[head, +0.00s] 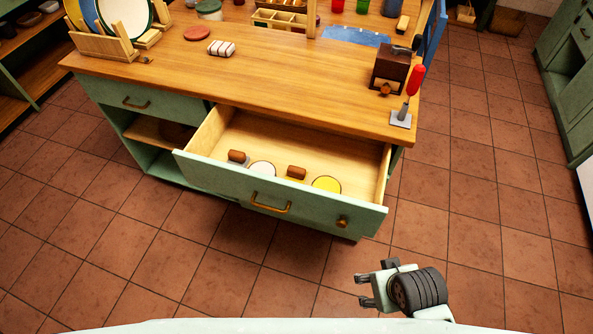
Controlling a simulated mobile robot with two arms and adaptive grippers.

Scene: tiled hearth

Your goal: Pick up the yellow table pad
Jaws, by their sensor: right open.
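The yellow table pad (327,184) appears as a round yellow disc inside the open drawer (345,150), toward its right side behind the front panel. Its near edge is partly hidden by that panel. My right gripper (363,290) is open and empty, with its fingers pointing left. It is over the floor in front of the drawer, to the lower right of the pad and apart from it. My left gripper is not in view.
The drawer also holds a white disc (262,168) and two brown-handled items (237,156). A wooden counter (290,85) above carries a dish rack (104,46), a grinder (391,68) and a red-handled tool (414,82). Tiled floor (480,235) is clear at right.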

